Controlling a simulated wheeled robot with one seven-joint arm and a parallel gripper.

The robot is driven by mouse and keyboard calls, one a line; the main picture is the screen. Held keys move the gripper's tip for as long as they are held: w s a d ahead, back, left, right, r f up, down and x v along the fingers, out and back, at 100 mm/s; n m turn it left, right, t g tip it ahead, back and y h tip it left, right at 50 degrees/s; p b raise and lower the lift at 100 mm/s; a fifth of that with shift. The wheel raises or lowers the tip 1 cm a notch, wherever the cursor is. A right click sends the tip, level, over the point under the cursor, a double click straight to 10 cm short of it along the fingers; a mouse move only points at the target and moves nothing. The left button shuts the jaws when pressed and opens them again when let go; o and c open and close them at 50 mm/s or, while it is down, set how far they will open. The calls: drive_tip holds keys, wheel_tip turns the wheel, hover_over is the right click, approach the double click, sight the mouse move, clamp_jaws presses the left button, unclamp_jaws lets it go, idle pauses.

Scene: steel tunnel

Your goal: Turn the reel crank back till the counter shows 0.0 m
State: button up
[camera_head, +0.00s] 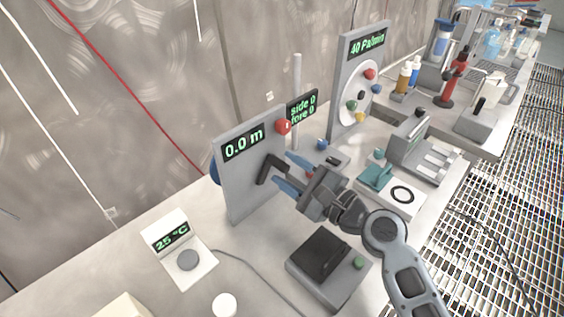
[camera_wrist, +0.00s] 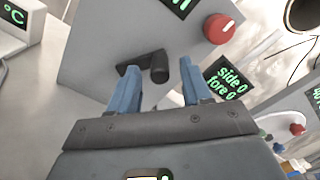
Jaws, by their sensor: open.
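The reel panel (camera_head: 240,185) is a grey upright plate on the bench, and its counter (camera_head: 243,143) reads 0.0 m in green. The black reel crank (camera_head: 268,167) sticks out from the panel's face; in the wrist view the crank (camera_wrist: 157,68) shows its handle end towards me. My gripper (camera_head: 282,172) is in front of the panel, its blue fingers apart. In the wrist view my gripper (camera_wrist: 158,85) is open, with the crank handle beyond and between the fingertips, apart from both as far as I can see. A red knob (camera_head: 284,126) sits at the panel's upper right.
A 25 °C display unit (camera_head: 178,248) stands at the left. A black-topped box (camera_head: 322,262) sits below my arm. A "side 0 / fore 0" display (camera_head: 302,107) and a 40 Pa/min panel (camera_head: 362,75) stand behind.

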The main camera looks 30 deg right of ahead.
drive_tip(key=shift+x, duration=1.1)
clamp_jaws()
